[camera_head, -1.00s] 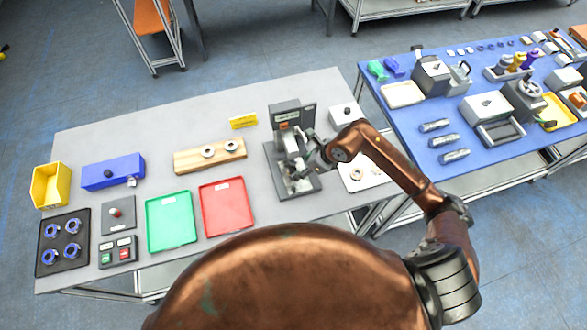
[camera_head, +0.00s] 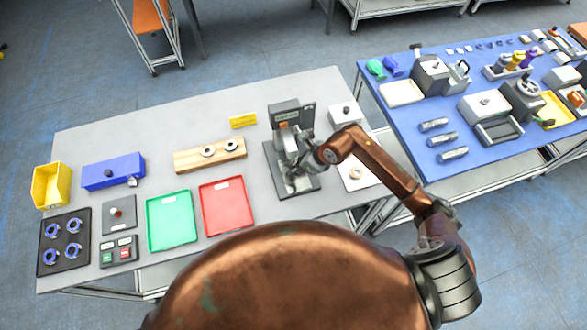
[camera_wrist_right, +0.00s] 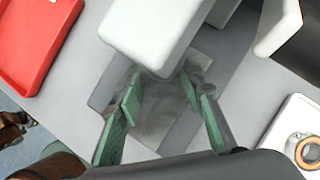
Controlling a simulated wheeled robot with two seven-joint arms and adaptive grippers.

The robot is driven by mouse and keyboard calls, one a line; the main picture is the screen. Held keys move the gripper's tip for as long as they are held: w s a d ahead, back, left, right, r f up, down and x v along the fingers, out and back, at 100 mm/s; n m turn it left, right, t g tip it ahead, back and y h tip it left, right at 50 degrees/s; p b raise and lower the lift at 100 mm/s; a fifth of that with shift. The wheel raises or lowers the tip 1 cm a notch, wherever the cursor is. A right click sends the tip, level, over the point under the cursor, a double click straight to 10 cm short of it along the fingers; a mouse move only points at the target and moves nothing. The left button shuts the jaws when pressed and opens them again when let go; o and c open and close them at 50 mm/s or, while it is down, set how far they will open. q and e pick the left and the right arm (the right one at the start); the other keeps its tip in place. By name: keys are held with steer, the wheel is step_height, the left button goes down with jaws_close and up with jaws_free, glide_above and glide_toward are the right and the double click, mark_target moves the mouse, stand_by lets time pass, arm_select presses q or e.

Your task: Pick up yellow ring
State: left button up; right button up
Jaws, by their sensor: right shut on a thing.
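My right gripper (camera_head: 296,166) is at the grey stand (camera_head: 276,187) at the table's right end. In the right wrist view, its green-padded fingers (camera_wrist_right: 160,92) reach under a white block, with a visible gap between them. My left gripper is out of view.
The white block (camera_wrist_right: 150,28) stands close over the fingertips. A red tray (camera_head: 228,208) and a green tray (camera_head: 171,221) lie to the left. A wooden block (camera_head: 190,162) with two rings is behind them. The blue table (camera_head: 410,113) at right is crowded.

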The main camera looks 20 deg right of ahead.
steer(key=c, duration=0.6)
steer(key=shift+o, duration=0.2)
